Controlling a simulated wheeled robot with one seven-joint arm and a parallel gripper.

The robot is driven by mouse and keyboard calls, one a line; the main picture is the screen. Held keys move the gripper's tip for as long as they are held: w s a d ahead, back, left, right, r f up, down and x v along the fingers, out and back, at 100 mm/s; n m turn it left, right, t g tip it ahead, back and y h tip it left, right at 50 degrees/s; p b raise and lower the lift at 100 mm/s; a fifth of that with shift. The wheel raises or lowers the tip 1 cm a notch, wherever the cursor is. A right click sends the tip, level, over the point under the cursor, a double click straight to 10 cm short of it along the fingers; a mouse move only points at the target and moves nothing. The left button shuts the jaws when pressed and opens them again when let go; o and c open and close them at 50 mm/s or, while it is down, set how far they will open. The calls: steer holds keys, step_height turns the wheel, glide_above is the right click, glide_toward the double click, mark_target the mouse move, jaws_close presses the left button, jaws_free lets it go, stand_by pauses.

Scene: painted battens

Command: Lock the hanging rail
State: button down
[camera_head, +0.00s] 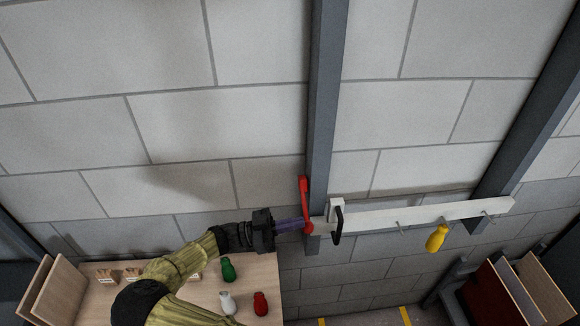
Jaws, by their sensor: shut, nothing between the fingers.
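The white rail (420,213) runs nearly level across two grey posts, with several small pegs along it. A red lever (304,200) stands roughly upright at the rail's left end, beside the left post. A black loop handle (338,225) sits on the rail just right of that post. A yellow bulb-shaped piece (437,238) hangs from one peg. My gripper (303,225) is shut and empty, its purple fingers pointing right at the lower end of the red lever. I cannot tell whether the fingertips touch the lever.
A wooden table (262,277) at lower left holds a green piece (228,269), a white piece (227,302), a red piece (260,303) and small wooden blocks (106,275). The left post (327,100) stands close to my gripper. A red-and-wood rack (500,305) is at lower right.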

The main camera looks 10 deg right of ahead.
steer(key=a+r, duration=0.1)
steer(key=a, duration=1)
steer(key=shift+a+r, duration=0.2)
steer(key=shift+a, duration=0.1)
steer(key=s, duration=1.5)
steer(key=shift+w, duration=0.1)
